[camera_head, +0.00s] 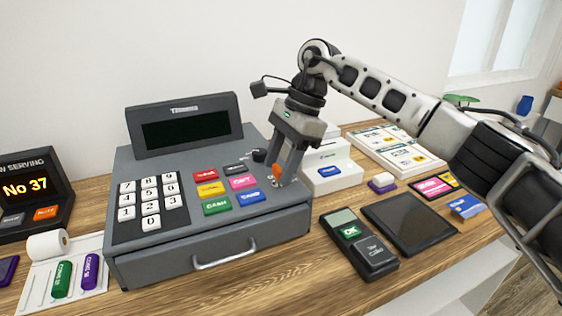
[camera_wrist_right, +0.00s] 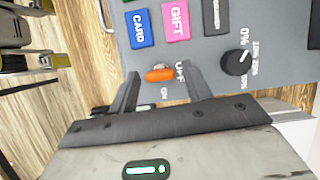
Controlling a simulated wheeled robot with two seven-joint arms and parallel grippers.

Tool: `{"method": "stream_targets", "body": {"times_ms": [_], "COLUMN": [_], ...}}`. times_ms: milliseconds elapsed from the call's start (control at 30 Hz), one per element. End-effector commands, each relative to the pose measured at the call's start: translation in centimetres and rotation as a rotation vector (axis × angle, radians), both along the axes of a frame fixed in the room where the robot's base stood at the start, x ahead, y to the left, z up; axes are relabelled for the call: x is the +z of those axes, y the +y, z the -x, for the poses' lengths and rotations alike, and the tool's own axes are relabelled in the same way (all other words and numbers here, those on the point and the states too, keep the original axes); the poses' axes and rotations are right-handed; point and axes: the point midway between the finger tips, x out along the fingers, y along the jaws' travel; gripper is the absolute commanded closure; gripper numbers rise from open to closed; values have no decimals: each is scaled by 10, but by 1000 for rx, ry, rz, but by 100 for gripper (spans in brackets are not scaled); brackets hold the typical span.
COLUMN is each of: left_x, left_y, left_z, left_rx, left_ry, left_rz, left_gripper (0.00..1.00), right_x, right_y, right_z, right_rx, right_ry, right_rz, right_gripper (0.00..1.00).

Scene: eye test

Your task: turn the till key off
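The grey till (camera_head: 180,180) stands on the wooden counter, with its orange key (camera_head: 277,170) at the right end of its sloping top. The key (camera_wrist_right: 158,75) also shows in the right wrist view, with OFF and ON printed close by it. Its handle lies crosswise there, toward neither word clearly. My right gripper (camera_head: 277,174) points down over the key. In the wrist view its two fingers (camera_wrist_right: 161,78) stand on either side of the key, with a gap to each; it is open and holds nothing. My left gripper is out of view.
Coloured buttons, including the blue CARD key (camera_wrist_right: 142,28), and a black dial (camera_wrist_right: 236,62) are close to the fingers. A white box (camera_head: 330,160) stands just right of the till. A card terminal (camera_head: 358,243) and dark tablet (camera_head: 410,222) lie in front right.

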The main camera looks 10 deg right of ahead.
Motion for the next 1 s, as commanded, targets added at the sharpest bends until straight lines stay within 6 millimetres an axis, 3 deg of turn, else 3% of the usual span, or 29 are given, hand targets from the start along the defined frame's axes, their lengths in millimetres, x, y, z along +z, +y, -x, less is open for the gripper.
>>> {"method": "stream_targets", "body": {"times_ms": [300, 467, 1000], "left_x": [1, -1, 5], "left_y": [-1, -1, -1], "left_z": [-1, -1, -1], "left_rx": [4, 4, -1], "left_ry": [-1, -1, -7], "left_rz": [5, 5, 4], "left_gripper": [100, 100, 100], "right_x": [-1, 12, 125], "right_y": [0, -6, -49], "right_z": [0, -2, -12], "right_rx": [-1, -4, -3], "right_ry": [2, 0, 0], "right_rz": [2, 1, 0], "right_gripper": [45, 45, 45]}}
